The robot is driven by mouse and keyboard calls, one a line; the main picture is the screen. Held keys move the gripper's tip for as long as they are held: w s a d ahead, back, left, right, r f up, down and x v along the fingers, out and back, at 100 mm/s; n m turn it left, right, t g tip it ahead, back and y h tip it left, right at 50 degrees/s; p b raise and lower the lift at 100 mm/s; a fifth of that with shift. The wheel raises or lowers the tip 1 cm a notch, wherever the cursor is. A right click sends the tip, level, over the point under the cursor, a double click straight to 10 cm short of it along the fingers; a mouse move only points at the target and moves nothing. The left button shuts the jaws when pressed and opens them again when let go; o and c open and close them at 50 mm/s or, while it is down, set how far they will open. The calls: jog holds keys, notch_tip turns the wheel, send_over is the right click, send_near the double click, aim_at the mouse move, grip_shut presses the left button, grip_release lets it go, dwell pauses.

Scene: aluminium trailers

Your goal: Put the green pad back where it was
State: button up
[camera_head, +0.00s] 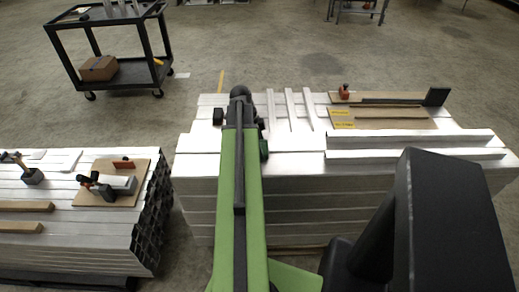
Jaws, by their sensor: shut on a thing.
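My green and black arm reaches forward over the aluminium stack at centre. My gripper (240,108) is at its far end, low over the stack's left part, seen from behind and above. It is shut on the green pad, but the arm hides most of the jaws. A small dark green piece (264,150) shows just right of the arm and looks like part of the pad. Whether it touches the stack's top I cannot tell.
White bars (290,110) lie right of my gripper. Beyond them is a brown board (385,118) with yellow labels (342,118) and a red-topped item (344,91). Long white profiles (410,142) lie in front. A left stack (80,235) holds a clamp board (112,183). A black cart (110,50) stands behind.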

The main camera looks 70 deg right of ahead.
jog(key=shift+f+b, duration=0.25)
jog(key=shift+b, duration=0.05)
jog(key=o, duration=1.1)
jog(key=shift+s+r, duration=0.1)
jog(key=shift+c, duration=0.2)
jog(key=shift+r, duration=0.1)
jog(key=p+v, duration=1.2)
jog(key=shift+r, duration=0.1)
